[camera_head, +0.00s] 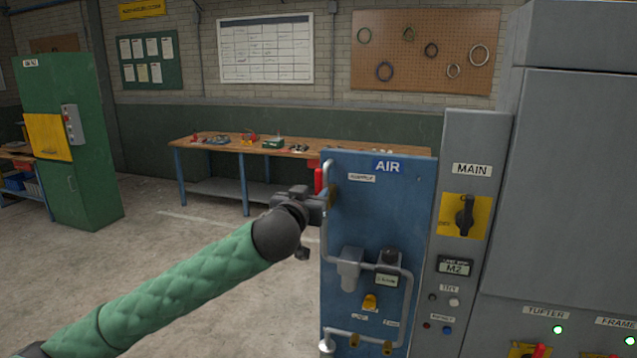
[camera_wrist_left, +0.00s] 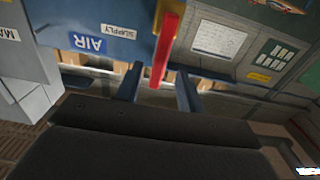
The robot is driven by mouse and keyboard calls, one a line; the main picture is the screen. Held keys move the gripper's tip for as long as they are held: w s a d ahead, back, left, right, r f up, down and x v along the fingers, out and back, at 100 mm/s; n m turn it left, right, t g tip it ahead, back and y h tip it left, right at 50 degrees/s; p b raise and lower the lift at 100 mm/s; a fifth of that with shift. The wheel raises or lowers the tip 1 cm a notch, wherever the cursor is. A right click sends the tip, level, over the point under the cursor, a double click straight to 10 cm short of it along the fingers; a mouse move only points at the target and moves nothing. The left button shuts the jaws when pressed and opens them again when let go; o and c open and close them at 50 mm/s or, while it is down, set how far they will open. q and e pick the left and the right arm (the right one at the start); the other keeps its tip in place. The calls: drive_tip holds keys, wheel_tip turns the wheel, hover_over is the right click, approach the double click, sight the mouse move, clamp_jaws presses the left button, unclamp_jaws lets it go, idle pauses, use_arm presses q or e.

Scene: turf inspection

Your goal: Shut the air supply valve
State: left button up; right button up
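The blue AIR panel (camera_head: 375,215) stands right of centre in the head view, and it also shows at upper left in the wrist view (camera_wrist_left: 115,22). The air supply valve has a red lever (camera_head: 319,179) at the panel's upper left, by the SUPPLY label (camera_wrist_left: 118,32). My left gripper (camera_head: 322,198) is at the valve, just below the visible red part. In the left wrist view the red lever (camera_wrist_left: 165,48) reaches down between the two dark fingers (camera_wrist_left: 158,80). Gaps show on both sides, so the fingers look open. My right gripper is not in view.
Pipes and fittings (camera_head: 350,268) run down the panel below the gripper. A grey cabinet with the MAIN rotary switch (camera_head: 465,215) adjoins on the right. A workbench (camera_head: 290,148) stands behind. The floor (camera_head: 170,225) at left is clear.

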sight(318, 188)
use_arm(q)
drive_tip(key=p+x, duration=0.2)
drive_tip(key=x, duration=0.1)
drive_tip(key=shift+w+d+r, duration=0.1)
drive_tip(key=shift+w+r, duration=0.1)
drive_tip(key=shift+w, duration=0.1)
drive_tip(key=shift+w+d+f, duration=0.2)
drive_tip(key=shift+w+d, duration=0.05)
drive_tip(key=shift+w, duration=0.4)
clamp_jaws()
